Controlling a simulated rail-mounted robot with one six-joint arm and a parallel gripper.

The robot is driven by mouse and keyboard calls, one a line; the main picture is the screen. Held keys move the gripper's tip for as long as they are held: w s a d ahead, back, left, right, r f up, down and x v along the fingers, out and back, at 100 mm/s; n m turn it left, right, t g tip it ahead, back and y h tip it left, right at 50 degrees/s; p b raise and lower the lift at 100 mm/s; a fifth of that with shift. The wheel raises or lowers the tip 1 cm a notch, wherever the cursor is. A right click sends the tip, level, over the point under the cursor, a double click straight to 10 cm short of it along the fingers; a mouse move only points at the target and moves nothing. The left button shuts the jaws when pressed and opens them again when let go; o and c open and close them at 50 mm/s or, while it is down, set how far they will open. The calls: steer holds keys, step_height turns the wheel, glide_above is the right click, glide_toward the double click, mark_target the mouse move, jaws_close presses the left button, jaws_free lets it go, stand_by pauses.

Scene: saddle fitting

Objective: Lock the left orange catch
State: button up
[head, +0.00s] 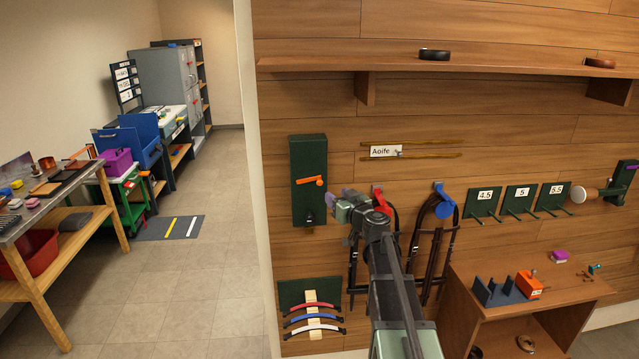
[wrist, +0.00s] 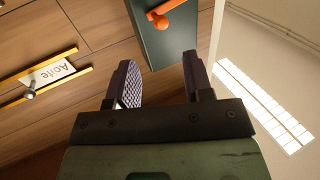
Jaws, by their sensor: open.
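The left orange catch (head: 309,181) is a short lever on a tall dark green panel (head: 308,152) on the wood wall. It lies nearly level, with its rounder end at the right. The catch also shows at the top of the wrist view (wrist: 172,14), partly cut off by the frame edge, on the green panel (wrist: 172,52). My gripper (head: 336,198) is just right of and below the catch in the head view. In the wrist view my gripper (wrist: 160,72) has its two dark fingers apart with nothing between them, and the catch lies beyond the fingertips.
A name card (head: 381,151) between two brass rails is right of the panel. Straps hang from a red hook (head: 378,196) and a blue hook (head: 444,208) behind and beside my arm. A rack of coloured bands (head: 312,320) is below. A shelf (head: 450,68) runs above.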

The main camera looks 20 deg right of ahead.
mark_target(321, 184)
steer(key=w, duration=0.3)
steer(key=w+a, duration=0.1)
steer(key=w, duration=0.7)
steer(key=shift+a, duration=0.2)
steer(key=shift+s, duration=0.1)
steer(key=shift+c, duration=0.3)
